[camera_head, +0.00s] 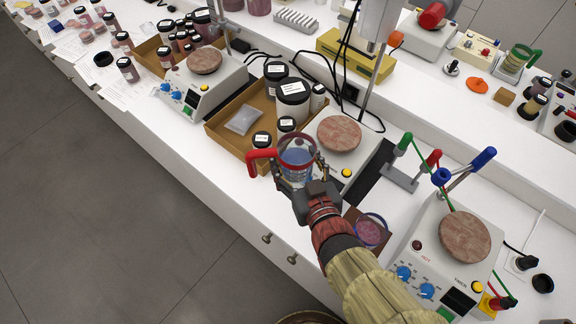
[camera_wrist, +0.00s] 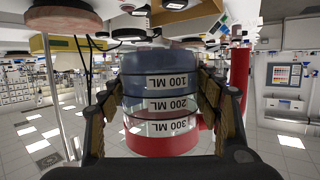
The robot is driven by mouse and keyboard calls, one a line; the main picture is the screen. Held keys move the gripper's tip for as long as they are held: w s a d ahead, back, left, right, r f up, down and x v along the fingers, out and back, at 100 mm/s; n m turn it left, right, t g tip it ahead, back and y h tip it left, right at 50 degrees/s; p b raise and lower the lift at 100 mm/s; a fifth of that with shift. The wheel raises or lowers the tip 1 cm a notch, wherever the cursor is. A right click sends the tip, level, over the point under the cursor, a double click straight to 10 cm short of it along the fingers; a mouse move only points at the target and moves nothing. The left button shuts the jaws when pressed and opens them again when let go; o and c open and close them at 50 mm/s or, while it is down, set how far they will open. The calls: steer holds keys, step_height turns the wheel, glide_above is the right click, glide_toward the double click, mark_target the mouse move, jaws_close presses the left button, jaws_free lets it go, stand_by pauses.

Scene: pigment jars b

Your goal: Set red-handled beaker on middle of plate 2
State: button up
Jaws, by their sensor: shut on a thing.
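The red-handled beaker (camera_head: 297,155) is a clear cup with blue liquid and a red handle pointing left in the head view. My gripper (camera_head: 303,178) is shut on its sides and holds it at the bench's front edge. In the wrist view the beaker (camera_wrist: 160,105) shows upside-down volume marks between both fingers. Three hot plates have round brown tops: a left one (camera_head: 205,61), a middle one (camera_head: 339,133) and a right one (camera_head: 464,237). I cannot read which is plate 2. The middle top lies just right of and behind the beaker and is bare.
A cardboard tray (camera_head: 228,138) with black-lidded jars (camera_head: 292,98) stands close behind and left of the beaker. A stand with red, green and blue clamp ends (camera_head: 433,158) is to the right. A small dish with reddish contents (camera_head: 371,230) lies beside my arm.

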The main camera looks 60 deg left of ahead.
steer(key=w+a+p, duration=0.1)
steer(key=w+a, duration=0.3)
steer(key=w, duration=0.6)
steer(key=w+a+p, duration=0.1)
steer(key=w+a, duration=0.4)
steer(key=w, duration=0.4)
steer(key=shift+w+a+p, duration=0.25)
steer(key=shift+w+p, duration=0.1)
stand_by(0.4)
